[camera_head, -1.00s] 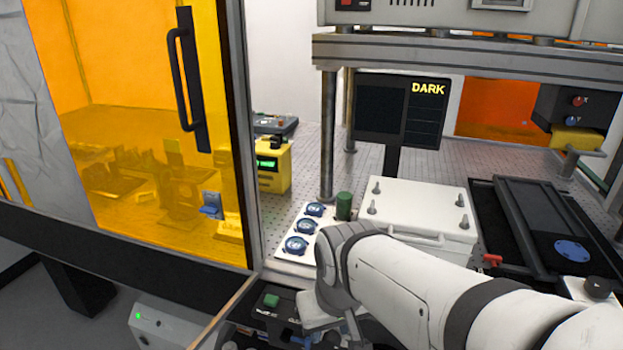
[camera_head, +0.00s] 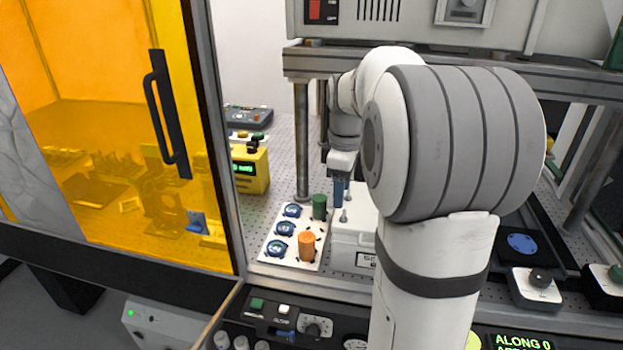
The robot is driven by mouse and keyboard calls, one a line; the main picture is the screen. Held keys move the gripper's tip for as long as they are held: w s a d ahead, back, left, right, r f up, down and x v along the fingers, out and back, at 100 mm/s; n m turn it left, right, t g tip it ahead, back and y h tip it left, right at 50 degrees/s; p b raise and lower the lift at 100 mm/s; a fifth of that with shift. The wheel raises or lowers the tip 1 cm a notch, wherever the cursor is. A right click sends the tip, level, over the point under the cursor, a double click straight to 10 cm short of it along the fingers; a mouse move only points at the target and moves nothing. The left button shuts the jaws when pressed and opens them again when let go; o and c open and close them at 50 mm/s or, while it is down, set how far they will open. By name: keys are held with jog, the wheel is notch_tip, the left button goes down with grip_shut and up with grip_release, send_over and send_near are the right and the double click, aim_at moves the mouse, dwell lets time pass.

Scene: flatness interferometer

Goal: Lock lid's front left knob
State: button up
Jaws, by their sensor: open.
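The white lid (camera_head: 350,236) is a box-like cover on the perforated table, right of a white plate; my arm hides its right part. Its front left knob (camera_head: 344,214) is a small grey post on the lid's top, upright. Another knob (camera_head: 350,188) stands behind it at the back left; the right-hand knobs are hidden. My gripper (camera_head: 339,192) points down above the lid's left edge, close to the front left knob and slightly above it in the picture. Its blue fingers are open, and I cannot tell whether they touch a knob.
The white plate (camera_head: 270,250) holds several blue round pieces, a green cylinder (camera_head: 319,207) and an orange cylinder (camera_head: 307,246). A metal post (camera_head: 301,140) stands behind it. A yellow box (camera_head: 250,170) is farther left. A control panel (camera_head: 285,322) lies in front.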

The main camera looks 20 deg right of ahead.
aim_at(344, 213)
jog(key=shift+w+d+r+n, duration=0.3)
jog(key=shift+w+d+r, duration=0.15)
jog(key=shift+d, duration=0.15)
jog(key=shift+w+d+f, duration=0.1)
jog(key=shift+d+f, duration=0.05)
jog(key=shift+f, duration=0.05)
notch_tip(344, 213, down, 8)
jog(key=shift+r+p, duration=0.25)
jog(key=shift+p, duration=0.45)
jog(key=shift+c, duration=0.5)
